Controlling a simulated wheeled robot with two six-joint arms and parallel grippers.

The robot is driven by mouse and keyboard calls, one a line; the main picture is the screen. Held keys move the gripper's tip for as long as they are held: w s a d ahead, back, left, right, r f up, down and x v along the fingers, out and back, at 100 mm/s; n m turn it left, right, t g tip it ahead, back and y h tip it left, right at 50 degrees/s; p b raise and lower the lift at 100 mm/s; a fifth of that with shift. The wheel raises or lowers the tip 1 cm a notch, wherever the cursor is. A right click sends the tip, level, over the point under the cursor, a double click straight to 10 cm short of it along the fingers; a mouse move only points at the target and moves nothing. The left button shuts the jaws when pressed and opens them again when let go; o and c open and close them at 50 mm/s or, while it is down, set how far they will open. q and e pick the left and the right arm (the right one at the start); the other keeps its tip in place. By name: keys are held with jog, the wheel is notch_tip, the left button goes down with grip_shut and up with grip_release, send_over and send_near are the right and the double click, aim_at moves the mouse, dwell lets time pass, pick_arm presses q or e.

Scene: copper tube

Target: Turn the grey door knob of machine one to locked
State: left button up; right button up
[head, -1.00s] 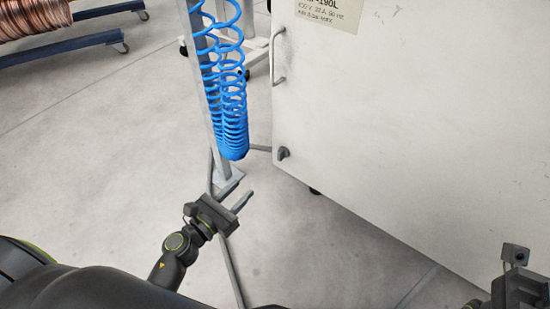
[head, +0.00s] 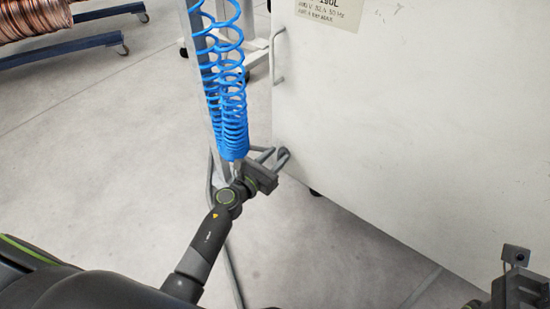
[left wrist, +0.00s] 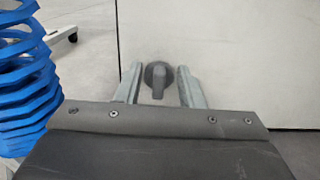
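The grey door knob (left wrist: 158,80) sits low on the white machine door (left wrist: 225,45), a round base with a handle pointing down in the left wrist view. In the head view the knob (head: 284,155) is near the door's lower left corner, partly behind my gripper. My left gripper (head: 270,155) is open, with its fingertips at the knob. In the left wrist view the two fingers (left wrist: 160,86) stand on either side of the knob, with gaps showing; contact cannot be told. My right gripper is not clearly seen; only part of my right arm shows at the lower right.
Blue coiled hoses (head: 232,110) hang on a grey post (head: 198,75) just left of my left gripper, close to the arm. A door handle (head: 277,55) is above the knob. A blue rack (head: 90,42) with copper coils (head: 30,18) stands far left. Floor in front is clear.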

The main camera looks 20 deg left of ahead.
pick_arm(q)
grip_shut()
